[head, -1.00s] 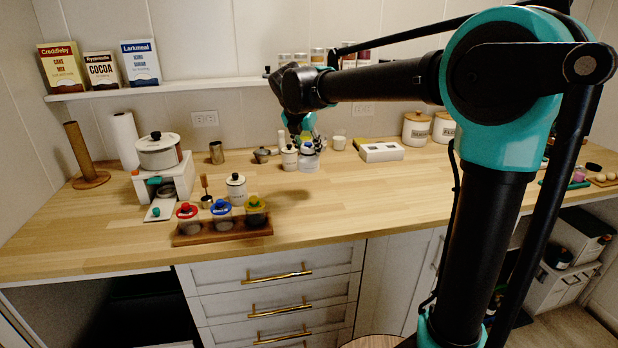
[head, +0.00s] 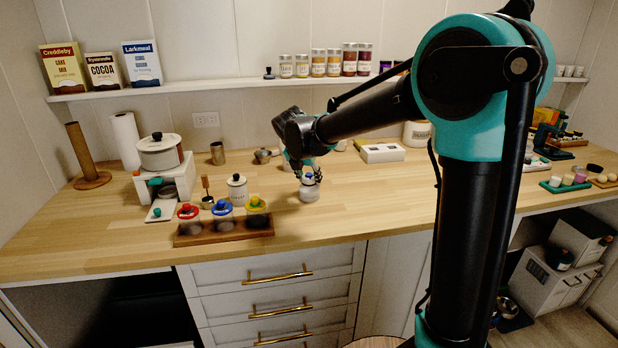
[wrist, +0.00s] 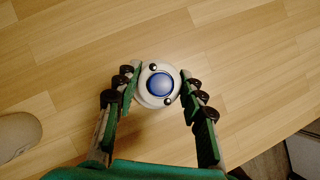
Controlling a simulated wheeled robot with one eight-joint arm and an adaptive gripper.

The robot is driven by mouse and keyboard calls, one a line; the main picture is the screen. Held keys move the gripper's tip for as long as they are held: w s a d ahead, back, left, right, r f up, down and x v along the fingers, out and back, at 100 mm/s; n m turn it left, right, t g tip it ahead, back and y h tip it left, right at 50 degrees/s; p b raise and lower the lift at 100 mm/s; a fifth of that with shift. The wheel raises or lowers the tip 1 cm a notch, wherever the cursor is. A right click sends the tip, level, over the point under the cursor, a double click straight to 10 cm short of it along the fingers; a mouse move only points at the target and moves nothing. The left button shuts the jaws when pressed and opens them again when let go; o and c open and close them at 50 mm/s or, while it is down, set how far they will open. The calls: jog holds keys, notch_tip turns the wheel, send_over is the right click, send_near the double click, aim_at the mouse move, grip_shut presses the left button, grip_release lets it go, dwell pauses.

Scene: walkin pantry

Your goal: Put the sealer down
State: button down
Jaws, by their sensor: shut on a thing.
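The sealer (head: 309,192), which I take to be the white round thing with a blue knob, is between the fingers of my gripper (head: 308,176). It is upright over the middle of the wooden counter (head: 360,200). In the wrist view the sealer (wrist: 160,84) shows from above, with its blue knob and two small dark studs. The fingers of my gripper (wrist: 160,88) stand on both sides of it, shut on it. Its underside is hidden, and I cannot tell whether it touches the counter.
A wooden rack (head: 224,234) with red-, blue- and yellow-topped jars is at the front left. A white canister (head: 237,190) stands behind it. A white box (head: 381,153) lies at the back. The counter right of the sealer is clear.

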jog(key=c, duration=0.9)
grip_release()
jog(key=shift+f, duration=0.1)
jog(key=v, duration=1.2)
